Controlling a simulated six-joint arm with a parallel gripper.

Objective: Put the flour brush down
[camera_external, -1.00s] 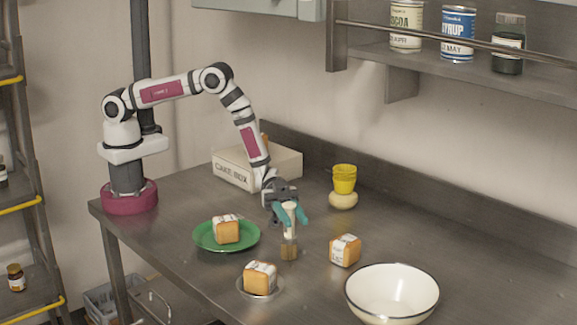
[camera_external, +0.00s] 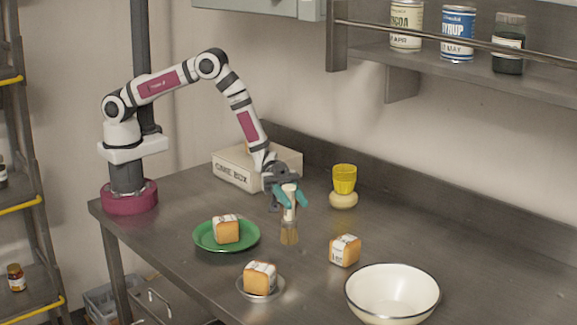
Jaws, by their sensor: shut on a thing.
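The flour brush (camera_external: 289,216) has a pale handle and a tan bristle head (camera_external: 289,234). It is held upright, bristles down, in the middle of the counter. My gripper (camera_external: 290,197) is shut on its handle from above, with a teal finger on each side. The bristles are close to the steel counter (camera_external: 425,225); I cannot tell whether they touch it.
A green plate (camera_external: 203,240) with a wrapped loaf (camera_external: 226,230) is left of the brush. Another loaf (camera_external: 260,278) sits on a small dish (camera_external: 240,290) in front. A third loaf (camera_external: 345,250) and a white bowl (camera_external: 392,293) are right. The cake box (camera_external: 237,170) and yellow cup (camera_external: 344,179) stand behind.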

